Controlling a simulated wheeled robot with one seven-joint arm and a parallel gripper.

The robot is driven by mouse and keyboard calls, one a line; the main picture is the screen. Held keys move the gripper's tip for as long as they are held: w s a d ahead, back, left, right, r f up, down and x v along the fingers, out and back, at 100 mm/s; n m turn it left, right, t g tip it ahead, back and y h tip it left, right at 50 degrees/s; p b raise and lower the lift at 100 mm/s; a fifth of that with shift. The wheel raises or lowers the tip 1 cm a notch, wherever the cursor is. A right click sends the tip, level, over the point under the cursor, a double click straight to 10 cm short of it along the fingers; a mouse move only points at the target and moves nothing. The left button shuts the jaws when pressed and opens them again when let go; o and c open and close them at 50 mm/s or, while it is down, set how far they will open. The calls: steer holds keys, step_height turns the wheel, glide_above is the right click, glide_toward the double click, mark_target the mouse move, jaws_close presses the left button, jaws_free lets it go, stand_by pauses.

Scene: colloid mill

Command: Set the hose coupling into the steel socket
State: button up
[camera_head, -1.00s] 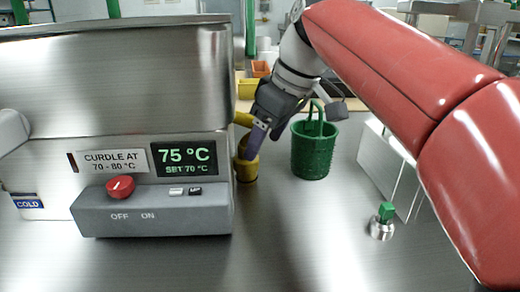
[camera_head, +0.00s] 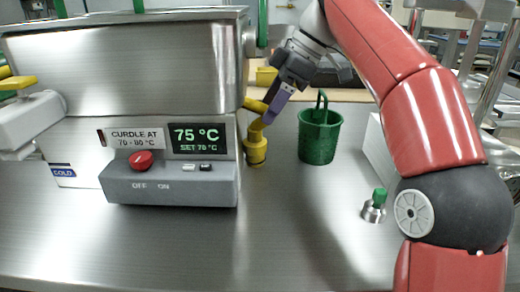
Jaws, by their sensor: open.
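A yellow part with a round, collared body (camera_head: 256,148), likely the hose coupling, stands upright on the steel worktop beside the machine's right side. A yellow arm-like piece shows just above it against the machine. My gripper (camera_head: 267,118) is open and points down and left at the top of the yellow part; a purple finger overlaps it, and I cannot tell whether they touch. A small steel cylinder with a green top (camera_head: 374,211) stands at front right; I cannot tell whether it is the steel socket. No other socket is clearly visible.
A green bucket (camera_head: 319,138) with a raised handle stands just right of my gripper. The steel machine (camera_head: 120,70) with its grey control box (camera_head: 170,187) fills the left. The worktop (camera_head: 290,230) is clear in front and middle.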

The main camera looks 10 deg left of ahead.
mark_target(256, 129)
steer(key=b+x, duration=0.1)
steer(key=x, duration=0.2)
steer(key=b+x, duration=0.1)
steer(key=x, duration=0.3)
steer(key=shift+w+f, duration=0.2)
steer(key=shift+c, duration=0.2)
steer(key=c, duration=1.2)
steer(key=shift+r, duration=0.1)
